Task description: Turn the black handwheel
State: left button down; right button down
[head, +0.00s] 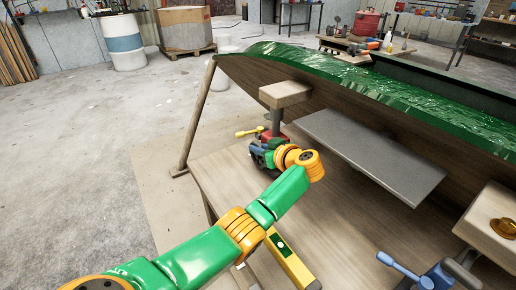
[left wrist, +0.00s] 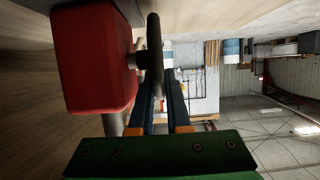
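The black handwheel (left wrist: 153,55) shows nearly edge-on in the left wrist view, on the side of a red housing (left wrist: 95,60). In the head view the red housing (head: 272,136) stands under a post with a wooden pad, and the wheel is mostly hidden by my gripper and wrist. My left gripper (head: 262,149) is at the wheel. In the left wrist view its two blue fingers (left wrist: 160,90) lie on either side of the wheel's near rim, spread with a gap between them. Contact with the rim is not clear. My right gripper is not in view.
A yellow lever (head: 248,132) sticks out beside the housing. The green-topped hull mould (head: 370,85) and a grey shelf plate (head: 368,155) are above and right. A yellow level (head: 290,262) and a blue-handled device (head: 400,266) are at the front. The floor left is clear.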

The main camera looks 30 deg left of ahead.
pick_arm(q)
jog(key=shift+s+d+p, duration=0.1)
jog(key=shift+p, duration=0.25)
jog(key=shift+d+y, duration=0.1)
jog(key=shift+y, duration=0.4)
jog(key=shift+f+y, duration=0.3)
jog(key=shift+d+t+y+b, duration=0.15)
jog(key=shift+t+y+b, duration=0.15)
jog(key=shift+b, duration=0.25)
jog(key=shift+r, duration=0.2)
